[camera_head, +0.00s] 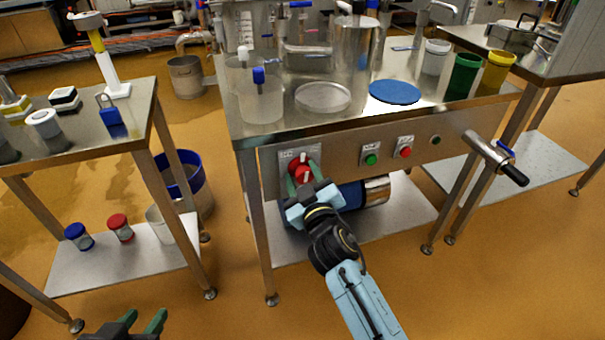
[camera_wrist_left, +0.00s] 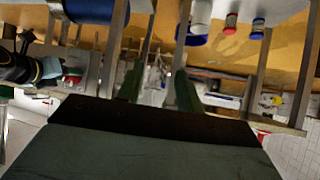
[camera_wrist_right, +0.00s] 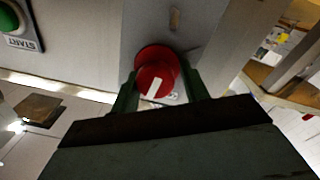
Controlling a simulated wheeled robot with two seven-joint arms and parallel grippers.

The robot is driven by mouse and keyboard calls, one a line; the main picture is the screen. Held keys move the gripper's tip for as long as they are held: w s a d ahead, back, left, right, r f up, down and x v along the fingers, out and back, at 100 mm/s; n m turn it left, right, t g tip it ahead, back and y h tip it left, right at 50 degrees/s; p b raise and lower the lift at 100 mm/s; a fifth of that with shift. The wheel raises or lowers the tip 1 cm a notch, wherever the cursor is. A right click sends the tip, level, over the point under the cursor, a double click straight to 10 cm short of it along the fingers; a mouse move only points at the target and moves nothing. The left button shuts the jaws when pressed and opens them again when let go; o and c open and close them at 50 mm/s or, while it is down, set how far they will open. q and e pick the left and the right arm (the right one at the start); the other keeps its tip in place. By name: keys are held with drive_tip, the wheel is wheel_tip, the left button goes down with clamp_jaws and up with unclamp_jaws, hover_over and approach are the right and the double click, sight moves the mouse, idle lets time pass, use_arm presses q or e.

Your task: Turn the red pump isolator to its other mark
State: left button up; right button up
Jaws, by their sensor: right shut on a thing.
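The red pump isolator (camera_head: 302,174) is a round red knob with a white pointer stripe, on a grey plate (camera_head: 285,158) at the left of the table's front panel. In the right wrist view the knob (camera_wrist_right: 155,76) sits between my fingers, its white stripe tilted slightly; the plate's marks are mostly hidden. My right gripper (camera_head: 303,178) is shut on the knob, and it also shows in the right wrist view (camera_wrist_right: 160,92). My left gripper (camera_head: 140,325) is open and empty, low at the bottom left of the head view, away from the panel; its parted fingers show in the left wrist view (camera_wrist_left: 158,92).
The panel also bears a green button (camera_head: 371,160) and a red button (camera_head: 405,153). A side table (camera_head: 75,153) stands left, with a blue-rimmed bin (camera_head: 183,160) between. Floor in front is clear.

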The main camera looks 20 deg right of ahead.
drive_tip(key=n, duration=0.4)
drive_tip(key=shift+w+d+r+n+p, duration=0.1)
drive_tip(key=shift+d+r+n+p, duration=0.2)
drive_tip(key=shift+d+n, duration=0.1)
use_arm(q)
drive_tip(key=s+f+g, duration=0.1)
drive_tip(key=s+a+f+g, duration=0.1)
drive_tip(key=s+f+g, duration=0.1)
drive_tip(key=shift+s+a+y, duration=0.3)
drive_tip(key=shift+a+y, duration=0.05)
drive_tip(key=shift+y, duration=0.05)
use_arm(e)
drive_tip(key=n, duration=0.6)
drive_tip(key=shift+y, duration=0.3)
drive_tip(key=o, duration=0.7)
drive_tip(key=shift+c, duration=0.2)
drive_tip(key=shift+o, duration=0.7)
use_arm(q)
drive_tip(key=shift+s, duration=0.1)
use_arm(e)
drive_tip(key=shift+a+f, duration=0.1)
drive_tip(key=shift+a+f, duration=0.1)
